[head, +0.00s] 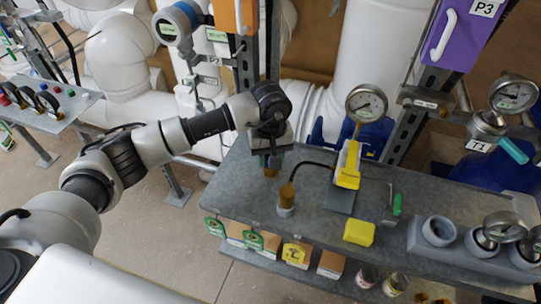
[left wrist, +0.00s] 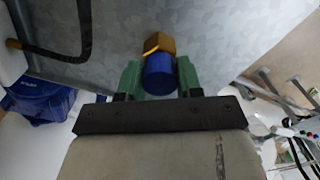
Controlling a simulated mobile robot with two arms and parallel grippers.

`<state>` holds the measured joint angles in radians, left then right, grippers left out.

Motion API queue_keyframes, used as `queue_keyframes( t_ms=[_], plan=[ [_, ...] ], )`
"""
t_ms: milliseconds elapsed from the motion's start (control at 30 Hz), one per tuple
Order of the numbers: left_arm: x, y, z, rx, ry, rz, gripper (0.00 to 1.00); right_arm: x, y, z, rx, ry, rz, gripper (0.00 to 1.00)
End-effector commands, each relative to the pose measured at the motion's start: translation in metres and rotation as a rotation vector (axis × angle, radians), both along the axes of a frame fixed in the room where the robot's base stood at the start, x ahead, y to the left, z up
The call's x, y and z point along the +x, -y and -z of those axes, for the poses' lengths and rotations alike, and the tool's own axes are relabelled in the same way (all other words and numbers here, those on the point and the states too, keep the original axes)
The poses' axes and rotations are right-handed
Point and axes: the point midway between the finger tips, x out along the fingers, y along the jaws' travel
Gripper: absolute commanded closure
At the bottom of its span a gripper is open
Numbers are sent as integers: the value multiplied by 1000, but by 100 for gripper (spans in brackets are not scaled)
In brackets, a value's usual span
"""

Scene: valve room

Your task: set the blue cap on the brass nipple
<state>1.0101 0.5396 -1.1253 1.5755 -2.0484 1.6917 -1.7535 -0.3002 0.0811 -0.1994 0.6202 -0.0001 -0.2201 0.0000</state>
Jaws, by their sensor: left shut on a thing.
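My left gripper (head: 271,160) is above the back left part of the grey metal bench. In the left wrist view, the green fingers of my left gripper (left wrist: 160,80) are shut on the blue cap (left wrist: 159,76). The brass nipple (left wrist: 158,43) shows just beyond the cap, its hexagonal edge in line with it. In the head view the brass nipple (head: 270,172) shows directly below the fingers, which mostly hide the cap. I cannot tell whether cap and nipple touch. My right gripper is not in view.
A brass fitting (head: 286,193) with a black hose stands in a grey holder close by.

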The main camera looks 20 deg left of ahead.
Motion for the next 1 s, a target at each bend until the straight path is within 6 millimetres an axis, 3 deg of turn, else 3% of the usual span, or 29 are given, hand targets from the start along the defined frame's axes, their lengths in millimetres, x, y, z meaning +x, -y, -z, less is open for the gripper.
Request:
queue_keyframes(
  t_ms=[367,400,567,867,1000],
  plan=[
    [0,0,0,0,0,0,82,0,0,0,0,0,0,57],
    [0,0,0,0,0,0,59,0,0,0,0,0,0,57],
    [0,0,0,0,0,0,35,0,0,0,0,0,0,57],
    [0,0,-2,0,1,0,35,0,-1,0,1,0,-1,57],
    [1,0,-16,-1,3,2,35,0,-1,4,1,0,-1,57]
  ],
)
